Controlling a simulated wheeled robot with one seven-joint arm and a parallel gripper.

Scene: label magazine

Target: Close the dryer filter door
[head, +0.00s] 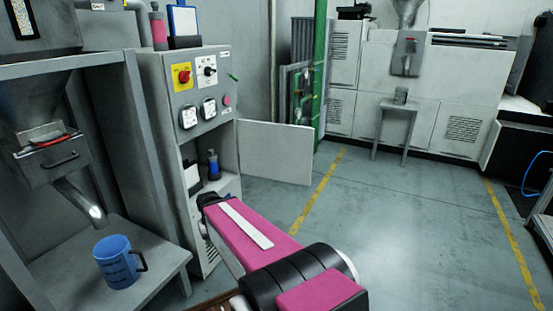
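The dryer filter door (275,152) is a plain light-grey panel. It stands wide open, swung out to the right from the front of the grey dryer cabinet (160,110). The opening behind it shows a shelf with a small blue-and-black bottle (213,165) and a pale upright item (192,179). My pink and black arm reaches from the bottom middle toward the lower part of the cabinet, below the door. Its far end is dark and small near the cabinet front. I cannot make out gripper fingers there.
A blue mug (118,262) stands on a grey bench (165,258) under a metal spout at the left. Knobs and switches sit on the cabinet's upper panel (205,90). A small stool (397,108) stands farther back. The floor right of the door is clear.

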